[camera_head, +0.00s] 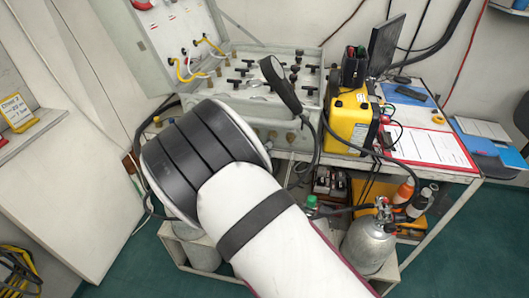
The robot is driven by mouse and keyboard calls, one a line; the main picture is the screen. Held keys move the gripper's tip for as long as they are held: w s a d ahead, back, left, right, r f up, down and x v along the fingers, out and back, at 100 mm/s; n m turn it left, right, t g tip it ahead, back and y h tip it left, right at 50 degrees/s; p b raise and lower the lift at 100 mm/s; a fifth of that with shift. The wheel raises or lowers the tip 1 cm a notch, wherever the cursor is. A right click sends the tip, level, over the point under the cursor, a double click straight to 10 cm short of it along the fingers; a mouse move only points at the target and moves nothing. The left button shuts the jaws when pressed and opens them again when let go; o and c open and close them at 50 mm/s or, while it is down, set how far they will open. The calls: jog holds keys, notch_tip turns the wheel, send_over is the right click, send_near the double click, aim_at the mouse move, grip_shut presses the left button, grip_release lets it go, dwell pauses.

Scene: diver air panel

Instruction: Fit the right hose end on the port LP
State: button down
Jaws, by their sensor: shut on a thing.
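The air panel (309,55) stands on the bench in the upper middle, with black knobs on its sloped top. Brass fittings (290,137) show on its front face; I cannot read which port is LP. My thick white and black arm covers the panel's left front and hides my gripper, so I see neither its fingers nor anything in them. No hose end can be made out for certain as the right one. A black hose (316,150) loops down the panel's right side.
A yellow case (352,122) stands right of the panel, near a monitor (386,42) and a red-edged sheet (430,147). A grey gas cylinder (368,243) stands below the bench. Yellow hoses (190,76) hang at the open lid.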

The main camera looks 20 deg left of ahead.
jog(key=c, duration=1.5)
grip_release()
jog(key=shift+w+r, duration=0.1)
jog(key=shift+w, duration=0.2)
jog(key=shift+s, duration=0.1)
jog(key=shift+s, duration=0.2)
jog(key=v, duration=1.1)
jog(key=shift+s+r, duration=0.15)
jog(key=shift+s, duration=0.1)
